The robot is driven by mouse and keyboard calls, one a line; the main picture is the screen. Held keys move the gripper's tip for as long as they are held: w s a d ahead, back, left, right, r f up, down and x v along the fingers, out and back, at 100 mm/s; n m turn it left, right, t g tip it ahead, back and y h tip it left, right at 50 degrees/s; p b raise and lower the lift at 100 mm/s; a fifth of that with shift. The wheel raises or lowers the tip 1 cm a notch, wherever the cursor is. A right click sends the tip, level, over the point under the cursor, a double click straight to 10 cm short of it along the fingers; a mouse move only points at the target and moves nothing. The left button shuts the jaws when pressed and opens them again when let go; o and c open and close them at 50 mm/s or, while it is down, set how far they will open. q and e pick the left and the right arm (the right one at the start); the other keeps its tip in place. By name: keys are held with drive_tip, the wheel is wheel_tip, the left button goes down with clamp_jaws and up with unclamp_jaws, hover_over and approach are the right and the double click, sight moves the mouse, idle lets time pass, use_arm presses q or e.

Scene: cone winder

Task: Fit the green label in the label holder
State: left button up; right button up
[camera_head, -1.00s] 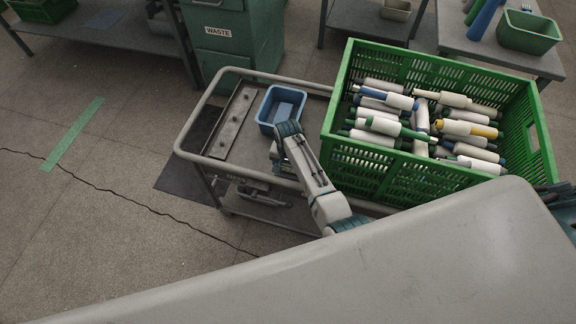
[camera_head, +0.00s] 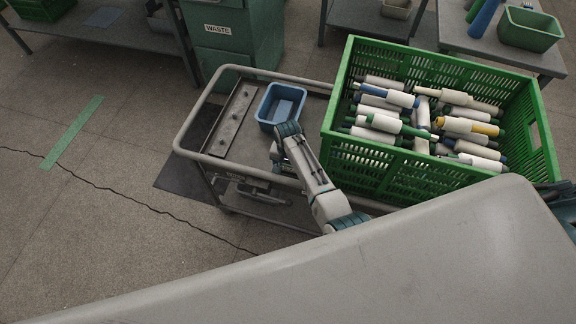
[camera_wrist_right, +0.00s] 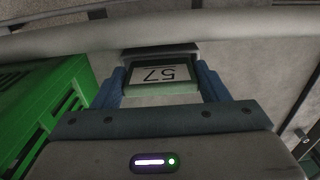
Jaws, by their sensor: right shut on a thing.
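My right gripper (camera_wrist_right: 163,82) is shut on a label, its blue fingers on either side of it. My left gripper is not in view.
The grey cart (camera_head: 186,128) carries a blue bin (camera_head: 266,124), a metal strip with pegs (camera_head: 233,118) and a large green crate (camera_head: 368,166) of bobbins, right of my arm. The cart's rail (camera_wrist_right: 230,38) crosses the wrist view. Floor to the left is open.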

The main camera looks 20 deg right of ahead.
drive_tip(key=shift+f, duration=0.35)
drive_tip(key=shift+f, duration=0.2)
idle(0.6)
drive_tip(key=o, duration=1.2)
drive_tip(key=shift+r, duration=0.15)
wheel_tip(320, 180, up, 8)
drive_tip(key=p, duration=0.8)
drive_tip(key=shift+p, duration=0.35)
